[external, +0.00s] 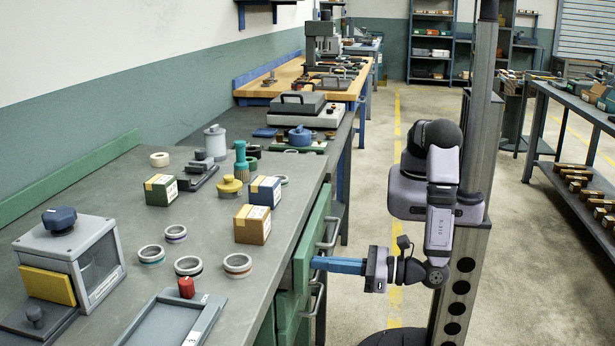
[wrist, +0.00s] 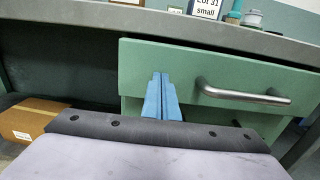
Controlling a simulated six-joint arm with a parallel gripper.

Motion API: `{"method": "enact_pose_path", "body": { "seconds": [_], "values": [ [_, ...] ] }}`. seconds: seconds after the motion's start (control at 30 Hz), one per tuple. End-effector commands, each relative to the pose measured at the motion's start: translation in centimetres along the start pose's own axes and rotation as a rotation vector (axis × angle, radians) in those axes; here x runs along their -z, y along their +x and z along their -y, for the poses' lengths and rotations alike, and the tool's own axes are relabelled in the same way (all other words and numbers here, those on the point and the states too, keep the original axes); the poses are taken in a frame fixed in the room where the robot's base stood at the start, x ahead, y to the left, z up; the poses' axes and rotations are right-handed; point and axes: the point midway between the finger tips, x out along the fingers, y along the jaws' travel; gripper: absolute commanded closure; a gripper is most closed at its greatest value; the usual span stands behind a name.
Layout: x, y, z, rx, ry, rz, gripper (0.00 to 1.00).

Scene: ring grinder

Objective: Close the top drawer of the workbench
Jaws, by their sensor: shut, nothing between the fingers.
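The top drawer (external: 304,252) of the workbench is a green panel just under the grey bench top, at the middle of the external view. Its front (wrist: 210,62) fills much of the wrist view, with a grey bar handle (wrist: 242,93) on the right. It appears to stand out slightly; how far is hard to tell. My gripper (external: 314,262) is shut and empty, its blue fingers level and pointing at the drawer front. In the wrist view the fingertips (wrist: 160,76) are at the front, left of the handle; whether they touch is unclear.
The bench top (external: 210,235) holds rings, small boxes and a clear-sided case (external: 75,255) above the drawer. More green drawers with handles sit below. A cardboard box (wrist: 30,118) is at the lower left in the wrist view. The floor aisle (external: 375,190) is open.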

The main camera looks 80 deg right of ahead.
Motion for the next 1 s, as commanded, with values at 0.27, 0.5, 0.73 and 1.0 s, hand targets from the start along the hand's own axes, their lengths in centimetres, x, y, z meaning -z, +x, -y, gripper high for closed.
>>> {"method": "enact_pose_path", "body": {
  "seconds": [0.27,0.5,0.73,1.0],
  "values": [
    [0.1,3.3,0.1,0.005,0.0,0.0,1.0],
    [0.0,5.3,0.0,0.001,0.0,0.001,1.0],
    [-0.2,5.4,-0.1,0.001,0.002,0.004,1.0],
    [-0.3,4.1,-0.2,-0.002,0.004,0.005,1.0]
  ]
}}
